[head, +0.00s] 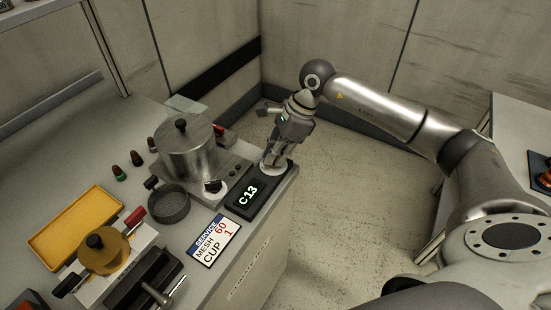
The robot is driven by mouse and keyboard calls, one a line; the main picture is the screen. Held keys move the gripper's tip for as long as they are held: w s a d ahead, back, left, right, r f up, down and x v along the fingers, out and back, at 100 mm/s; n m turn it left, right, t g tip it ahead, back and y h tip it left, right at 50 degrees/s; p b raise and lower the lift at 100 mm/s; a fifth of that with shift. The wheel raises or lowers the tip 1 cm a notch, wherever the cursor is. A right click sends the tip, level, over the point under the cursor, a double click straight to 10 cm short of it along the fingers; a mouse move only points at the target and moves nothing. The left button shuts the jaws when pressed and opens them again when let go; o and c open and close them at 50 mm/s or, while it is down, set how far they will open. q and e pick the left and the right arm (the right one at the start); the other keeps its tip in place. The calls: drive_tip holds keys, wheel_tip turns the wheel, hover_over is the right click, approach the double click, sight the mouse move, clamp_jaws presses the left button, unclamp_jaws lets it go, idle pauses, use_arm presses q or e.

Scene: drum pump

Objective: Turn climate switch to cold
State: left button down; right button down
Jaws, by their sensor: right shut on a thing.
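A dark unit with a lit display reading "C13" (248,195) sits at the right end of the counter. My right gripper (272,161) reaches down onto the far end of this unit. It is shut on a knob there, which I take to be the climate switch. The fingers hide most of the knob, so its pointing direction cannot be told. A pale round plate (289,166) shows partly around the fingertips. My left gripper is not in view.
A service card (219,241), dark round dish (169,205) and yellow tray (76,228) lie nearer. Open floor (340,190) is to the right.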

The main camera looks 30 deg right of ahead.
drive_tip(key=shift+r+n, duration=0.1)
drive_tip(key=shift+n, duration=0.3)
drive_tip(key=c, duration=1.5)
unclamp_jaws()
drive_tip(key=v, duration=1.2)
drive_tip(key=shift+w, duration=0.2)
